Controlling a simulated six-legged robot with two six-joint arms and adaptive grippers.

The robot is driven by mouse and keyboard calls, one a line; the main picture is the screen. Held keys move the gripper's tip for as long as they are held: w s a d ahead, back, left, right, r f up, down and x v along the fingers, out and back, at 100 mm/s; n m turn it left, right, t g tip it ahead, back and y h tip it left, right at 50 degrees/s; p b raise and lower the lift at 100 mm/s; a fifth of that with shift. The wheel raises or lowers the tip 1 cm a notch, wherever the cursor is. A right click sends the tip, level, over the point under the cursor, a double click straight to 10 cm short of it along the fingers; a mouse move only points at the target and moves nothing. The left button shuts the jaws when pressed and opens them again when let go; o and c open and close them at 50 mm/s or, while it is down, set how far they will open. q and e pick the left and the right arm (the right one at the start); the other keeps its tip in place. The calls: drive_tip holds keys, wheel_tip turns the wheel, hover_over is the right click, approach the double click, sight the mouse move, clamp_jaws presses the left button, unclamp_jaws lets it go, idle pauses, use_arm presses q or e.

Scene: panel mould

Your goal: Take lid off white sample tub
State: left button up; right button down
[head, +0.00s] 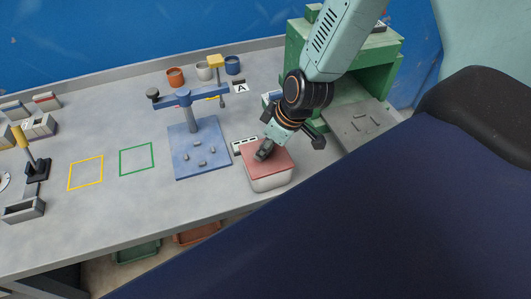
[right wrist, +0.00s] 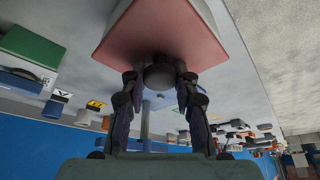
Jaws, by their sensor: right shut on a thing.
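The white sample tub (head: 271,183) stands on the grey bench near its front edge, with a flat pink-red lid (head: 279,160) on top. My right gripper (head: 264,154) reaches down onto the lid from the upper right. In the right wrist view its two fingers (right wrist: 159,80) are closed around the knob. The lid looks seated on the tub; I see no clear gap. My left gripper is not in view.
A blue stand (head: 203,148) with a post and arm is left of the tub. A small black-and-white label strip (head: 244,145) lies just behind the tub. A green box-like frame (head: 298,43) stands behind my right arm. Clear bench lies left of the tub's front.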

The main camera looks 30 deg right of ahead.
drive_tip(key=shift+s+r+p, duration=0.2)
drive_tip(key=shift+r+p, duration=0.15)
drive_tip(key=shift+r, duration=0.15)
wheel_tip(320, 180, up, 8)
drive_tip(key=p, duration=0.6)
drive_tip(key=shift+f, duration=0.1)
drive_tip(key=shift+s+r+p, duration=0.1)
drive_tip(key=shift+r+p, duration=0.5)
drive_tip(key=shift+p, duration=0.05)
drive_tip(key=shift+r, duration=0.15)
